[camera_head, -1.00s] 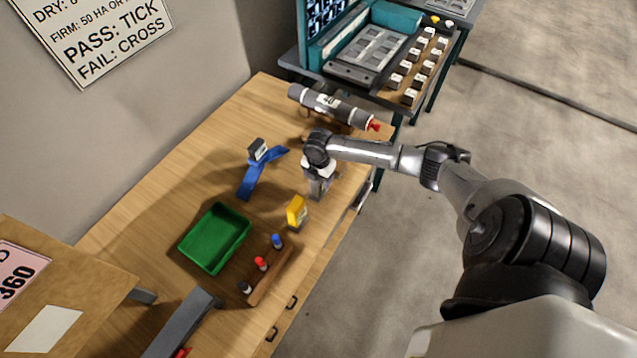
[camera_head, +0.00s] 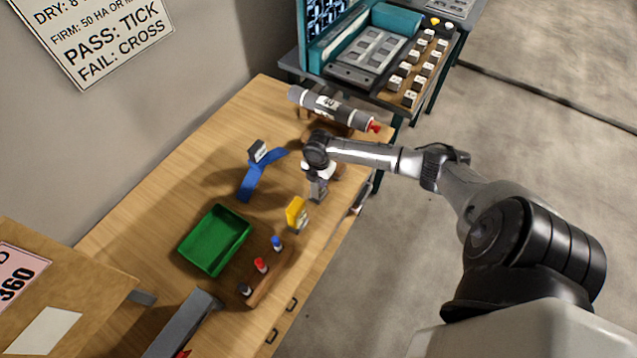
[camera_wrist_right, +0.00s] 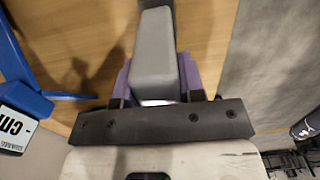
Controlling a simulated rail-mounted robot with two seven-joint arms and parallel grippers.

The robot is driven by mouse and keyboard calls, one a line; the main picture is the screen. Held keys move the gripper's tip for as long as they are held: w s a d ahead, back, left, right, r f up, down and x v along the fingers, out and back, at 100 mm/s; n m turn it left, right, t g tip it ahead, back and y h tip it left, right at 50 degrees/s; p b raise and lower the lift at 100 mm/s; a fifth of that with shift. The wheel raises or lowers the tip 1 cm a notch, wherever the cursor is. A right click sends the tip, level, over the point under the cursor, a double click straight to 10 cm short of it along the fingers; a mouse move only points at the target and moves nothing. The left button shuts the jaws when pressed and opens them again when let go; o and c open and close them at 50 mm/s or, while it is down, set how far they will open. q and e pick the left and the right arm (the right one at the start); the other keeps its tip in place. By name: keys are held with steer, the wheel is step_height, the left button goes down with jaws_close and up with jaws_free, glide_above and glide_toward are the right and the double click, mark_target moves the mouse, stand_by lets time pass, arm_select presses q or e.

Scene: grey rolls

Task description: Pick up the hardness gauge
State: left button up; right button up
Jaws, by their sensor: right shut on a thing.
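My right gripper (camera_head: 318,177) points down over the right side of the wooden bench, below the long grey roll. The held gauge (camera_head: 318,193) shows small and grey below the gripper in the head view. Its lower end is hard to see, so I cannot tell if it touches the bench. My left gripper is not in view.
A yellow device (camera_head: 297,213) stands close by, left of the gripper. A blue stand (camera_head: 251,178), a green tray (camera_head: 213,262) and a marker rack (camera_head: 270,283) are on the bench. The grey roll (camera_head: 335,107) lies behind the gripper. Concrete floor is clear to the right.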

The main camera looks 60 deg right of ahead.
steer(key=shift+r, duration=0.45)
steer(key=r, duration=0.3)
steer(key=shift+s+r, duration=0.25)
steer(key=shift+r, duration=0.1)
steer(key=s+a+r+p, duration=0.1)
steer(key=s+r+p, duration=0.1)
steer(key=s+r, duration=0.4)
steer(key=s, duration=0.5)
steer(key=shift+a+r, duration=0.2)
steer(key=shift+a, duration=0.1)
